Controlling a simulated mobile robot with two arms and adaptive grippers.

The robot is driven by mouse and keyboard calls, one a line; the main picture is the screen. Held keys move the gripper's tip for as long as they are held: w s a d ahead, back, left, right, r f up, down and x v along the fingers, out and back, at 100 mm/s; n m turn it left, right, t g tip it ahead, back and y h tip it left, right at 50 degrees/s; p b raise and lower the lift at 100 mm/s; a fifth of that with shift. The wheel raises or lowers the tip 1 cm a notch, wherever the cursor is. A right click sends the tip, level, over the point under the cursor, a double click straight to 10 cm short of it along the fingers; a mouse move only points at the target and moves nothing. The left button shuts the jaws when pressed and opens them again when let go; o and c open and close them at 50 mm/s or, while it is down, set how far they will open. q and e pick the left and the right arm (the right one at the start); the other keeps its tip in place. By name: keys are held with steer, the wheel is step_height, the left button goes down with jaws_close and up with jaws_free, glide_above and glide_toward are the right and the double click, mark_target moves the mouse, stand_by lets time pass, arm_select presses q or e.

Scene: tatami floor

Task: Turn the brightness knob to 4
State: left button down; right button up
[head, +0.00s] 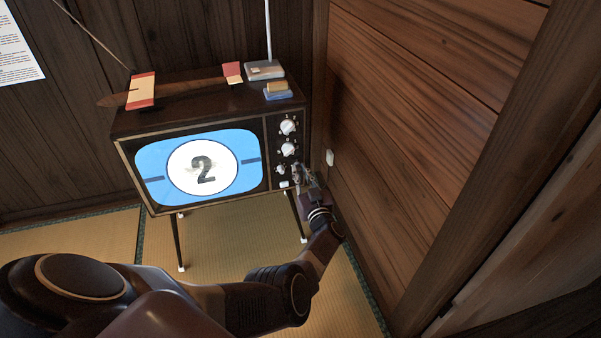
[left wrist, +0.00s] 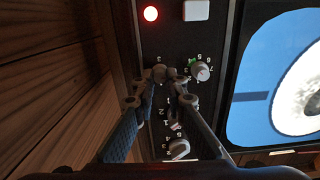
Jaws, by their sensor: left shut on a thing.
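A brown television (head: 187,110) stands on thin legs, its lit screen showing a large 2. Its right-hand panel has two larger white knobs, an upper one (head: 288,127) and a lower one (head: 288,149), above small knobs. My left gripper (head: 301,173) is at the panel's lower right, shut on a small knob (left wrist: 160,73) that its fingers mostly hide. Beside it is another small white knob (left wrist: 200,71) ringed with numbers. The lower large knob (left wrist: 178,148) shows between the fingers. I cannot read which knob is brightness, nor the gripped knob's setting. My right gripper is not in view.
A white button (left wrist: 196,10) and a red light (left wrist: 151,13) lie close to the gripped knob. A wooden wall (head: 400,130) stands close on the right, with a pale switch or outlet (head: 330,157). Small items lie on the television's top.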

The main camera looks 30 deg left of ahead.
arm_select(q)
steer(key=shift+f, duration=0.1)
steer(key=c, duration=2)
jaws_free()
steer(key=shift+o, duration=0.2)
